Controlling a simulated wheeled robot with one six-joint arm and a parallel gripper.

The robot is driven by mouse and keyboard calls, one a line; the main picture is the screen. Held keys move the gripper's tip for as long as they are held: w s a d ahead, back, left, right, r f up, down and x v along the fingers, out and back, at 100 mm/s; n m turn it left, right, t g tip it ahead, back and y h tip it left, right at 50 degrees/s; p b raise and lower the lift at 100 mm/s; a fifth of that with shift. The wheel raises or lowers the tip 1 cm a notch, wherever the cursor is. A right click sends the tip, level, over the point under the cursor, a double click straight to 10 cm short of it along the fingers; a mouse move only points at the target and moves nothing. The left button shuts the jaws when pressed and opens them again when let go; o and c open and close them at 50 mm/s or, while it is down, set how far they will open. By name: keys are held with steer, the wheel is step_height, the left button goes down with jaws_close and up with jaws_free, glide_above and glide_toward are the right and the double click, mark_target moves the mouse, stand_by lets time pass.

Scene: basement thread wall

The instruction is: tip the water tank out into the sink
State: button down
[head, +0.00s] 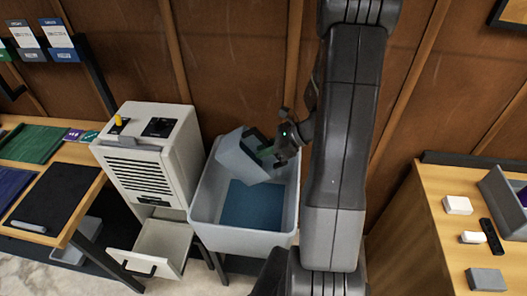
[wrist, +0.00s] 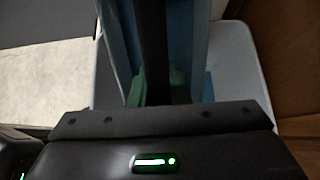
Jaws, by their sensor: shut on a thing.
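The water tank (head: 238,158) is a grey box held tilted over the sink, its dark open side turned toward my gripper. My gripper (head: 272,151) is shut on the tank at its right side, by a green part. The sink (head: 203,205) is a deep pale grey basin with a flat blue area (head: 252,206) in its bottom; I cannot tell if that is water. In the wrist view a dark bar (wrist: 152,45) and a green part (wrist: 180,85) show close up, with the sink's pale wall (wrist: 238,65) to the right. No falling stream is visible.
A white dehumidifier-like unit (head: 150,160) with a yellow knob stands left of the sink, its lower drawer (head: 163,245) pulled out. A wooden table (head: 75,195) is at the left. A wooden bench (head: 430,180) with small items is at the right. A brown wall is behind.

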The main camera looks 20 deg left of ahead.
mark_target(275, 165)
steer(key=shift+f+b, duration=0.3)
steer(key=shift+b, duration=0.15)
steer(key=shift+w+d+f+g+y+b, duration=0.1)
steer(key=shift+d+f+g+y+b, duration=0.2)
steer(key=shift+y+b, duration=0.55)
steer(key=shift+w+d+f+g+y+b, duration=0.15)
steer(key=shift+f+y+b, duration=0.45)
steer(key=shift+b, duration=0.65)
steer(key=shift+s+d+f+g+y+b, duration=0.1)
steer(key=shift+f+g+y+b, duration=0.15)
steer(key=shift+f+y+b, duration=0.65)
steer(key=shift+w+d+f+g+y+b, duration=0.1)
steer(key=shift+f+g+y+b, duration=0.15)
steer(key=shift+b, duration=1.3)
steer(key=shift+f+g+y+b, duration=0.45)
steer(key=shift+f+y+b, duration=0.4)
steer(key=shift+y+b, duration=0.95)
steer(key=shift+b, duration=0.4)
